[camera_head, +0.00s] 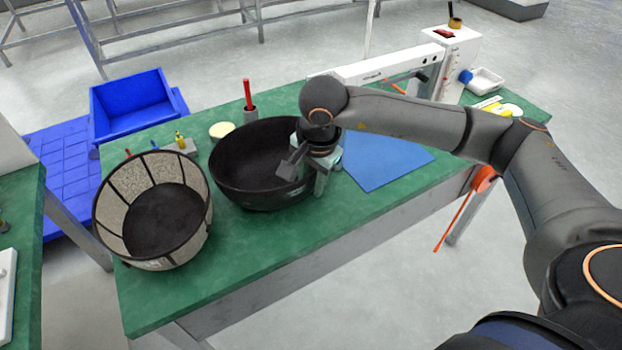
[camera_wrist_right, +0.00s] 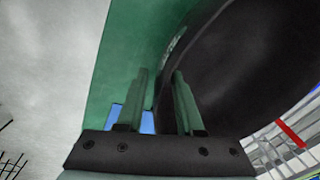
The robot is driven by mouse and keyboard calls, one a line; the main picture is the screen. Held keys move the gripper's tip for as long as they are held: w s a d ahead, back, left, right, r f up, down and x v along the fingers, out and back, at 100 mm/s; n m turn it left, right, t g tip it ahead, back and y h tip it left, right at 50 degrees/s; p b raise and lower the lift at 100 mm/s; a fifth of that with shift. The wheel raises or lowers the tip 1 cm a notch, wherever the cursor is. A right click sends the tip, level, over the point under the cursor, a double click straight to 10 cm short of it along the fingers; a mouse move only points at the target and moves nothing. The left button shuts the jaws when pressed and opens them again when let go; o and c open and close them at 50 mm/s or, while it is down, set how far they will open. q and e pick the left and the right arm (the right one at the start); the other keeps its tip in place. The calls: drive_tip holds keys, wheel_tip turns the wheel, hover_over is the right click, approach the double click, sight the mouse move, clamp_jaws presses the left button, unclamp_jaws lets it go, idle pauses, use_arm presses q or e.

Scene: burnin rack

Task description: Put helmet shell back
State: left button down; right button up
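The helmet shell is most likely the dark, bowl-like shell (camera_head: 240,165) lying hollow side up on the green table. My right gripper (camera_head: 307,172) is at its right rim, with one finger inside the hollow and the other outside. In the right wrist view the shell (camera_wrist_right: 250,70) fills the upper right, and its rim runs down between the two fingers of the gripper (camera_wrist_right: 162,85). The fingers stand apart, with a gap showing beside the wall; no firm contact is visible. My left gripper is not in view.
A round container with pale panels and black ribs (camera_head: 107,205) stands left of the shell. A blue mat (camera_head: 390,165) lies to the right. A red-handled tool in a cup (camera_head: 249,100) and a pale round dish (camera_head: 222,130) stand behind. A blue bin (camera_head: 130,105) is beyond the table.

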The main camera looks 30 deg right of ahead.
drive_tip(key=shift+r+p, duration=0.3)
wheel_tip(320, 180, up, 12)
drive_tip(key=s, duration=0.2)
drive_tip(key=shift+s+f, duration=0.15)
drive_tip(key=shift+f, duration=0.1)
drive_tip(key=shift+a, duration=0.1)
